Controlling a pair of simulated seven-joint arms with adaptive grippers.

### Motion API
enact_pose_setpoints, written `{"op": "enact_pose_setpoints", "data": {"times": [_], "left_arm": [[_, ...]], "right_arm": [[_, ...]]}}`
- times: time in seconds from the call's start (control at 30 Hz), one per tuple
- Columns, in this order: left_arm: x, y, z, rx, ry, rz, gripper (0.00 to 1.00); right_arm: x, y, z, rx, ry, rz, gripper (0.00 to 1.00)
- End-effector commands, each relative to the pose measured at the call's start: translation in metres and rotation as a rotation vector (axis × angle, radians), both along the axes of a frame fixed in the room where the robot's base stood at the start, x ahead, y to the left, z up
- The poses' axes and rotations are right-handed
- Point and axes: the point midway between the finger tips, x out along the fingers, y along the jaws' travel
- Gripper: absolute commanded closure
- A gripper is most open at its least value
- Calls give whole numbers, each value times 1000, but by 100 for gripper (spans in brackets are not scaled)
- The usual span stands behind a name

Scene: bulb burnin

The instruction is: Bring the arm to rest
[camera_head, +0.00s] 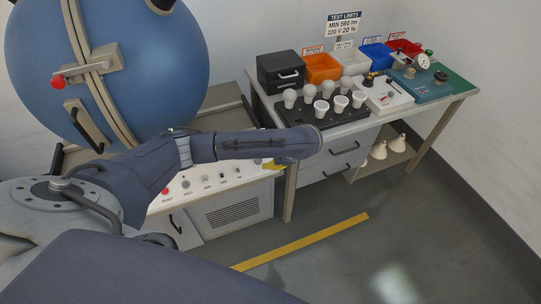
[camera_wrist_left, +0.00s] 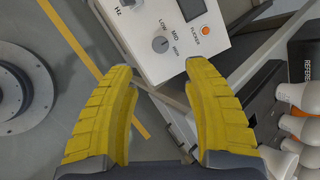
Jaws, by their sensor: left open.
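My left arm comes in from the left in the head view and reaches across in front of the bench. Its gripper (camera_head: 280,164) shows only as a bit of yellow finger below the dark forearm. In the left wrist view, the left gripper (camera_wrist_left: 162,72) has its two yellow fingers wide apart with nothing held between them. Part of a white control box (camera_wrist_left: 165,35) with a knob and an orange button lies beyond the fingertips. My right gripper is not in view.
A bench (camera_head: 350,125) holds a black bulb rack (camera_head: 325,117) with several bulbs, a black box (camera_head: 281,73), coloured bins and a teal board (camera_head: 425,88). A large blue sphere (camera_head: 150,65) stands left, beside a white control panel (camera_head: 215,180). The floor around the yellow line (camera_head: 305,240) is clear.

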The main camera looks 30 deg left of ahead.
Motion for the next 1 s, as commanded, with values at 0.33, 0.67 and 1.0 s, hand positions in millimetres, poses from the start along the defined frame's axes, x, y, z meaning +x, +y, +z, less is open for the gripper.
{"op": "enact_pose_setpoints", "data": {"times": [0.33,0.67,1.0], "left_arm": [[-1,-1,-3,-5,3,6,50],[-29,-25,-102,-214,69,243,50],[-76,-52,-258,-492,58,537,50]], "right_arm": [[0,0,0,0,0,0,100],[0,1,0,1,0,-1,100],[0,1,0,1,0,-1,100]]}}
